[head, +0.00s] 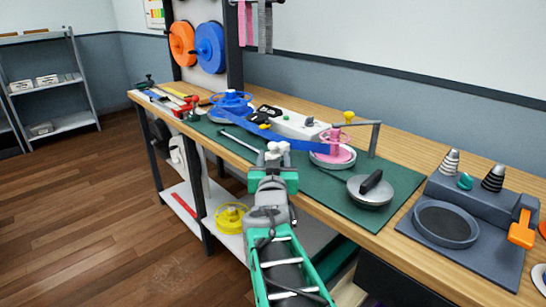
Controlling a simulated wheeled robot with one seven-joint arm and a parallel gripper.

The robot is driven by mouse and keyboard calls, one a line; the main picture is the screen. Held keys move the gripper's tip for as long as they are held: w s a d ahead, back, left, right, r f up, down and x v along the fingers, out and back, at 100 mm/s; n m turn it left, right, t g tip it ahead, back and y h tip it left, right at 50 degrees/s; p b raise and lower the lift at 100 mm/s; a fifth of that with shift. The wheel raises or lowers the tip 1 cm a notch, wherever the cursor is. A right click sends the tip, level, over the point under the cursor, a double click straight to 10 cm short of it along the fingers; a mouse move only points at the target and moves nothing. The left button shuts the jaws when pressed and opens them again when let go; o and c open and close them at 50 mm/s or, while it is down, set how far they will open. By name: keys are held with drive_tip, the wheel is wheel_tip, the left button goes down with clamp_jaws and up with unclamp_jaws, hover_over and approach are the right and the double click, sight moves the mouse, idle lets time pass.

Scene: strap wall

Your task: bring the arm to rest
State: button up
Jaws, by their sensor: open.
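My arm reaches up from the bottom middle of the head view, over the front edge of the wooden workbench (400,238). My gripper (277,147) is at its far end, in front of the green mat (396,178). The gripper is seen from behind and its fingers are small in the picture. It is open, and nothing shows between its fingers. A blue strap (284,142) runs beyond the gripper from a blue reel (231,101) to a pink spool (335,150). I cannot tell how far the gripper is from the strap.
A round grey weight with a black handle (370,189) sits on the mat. A dark grey fixture (450,225) with cones and an orange lever (522,229) stands at the right. A yellow reel (232,217) lies on the lower shelf. The wooden floor (90,220) at left is clear.

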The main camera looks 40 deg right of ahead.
drive_tip(key=shift+s+a, duration=0.25)
drive_tip(key=shift+s, duration=0.15)
drive_tip(key=shift+w+a, duration=0.1)
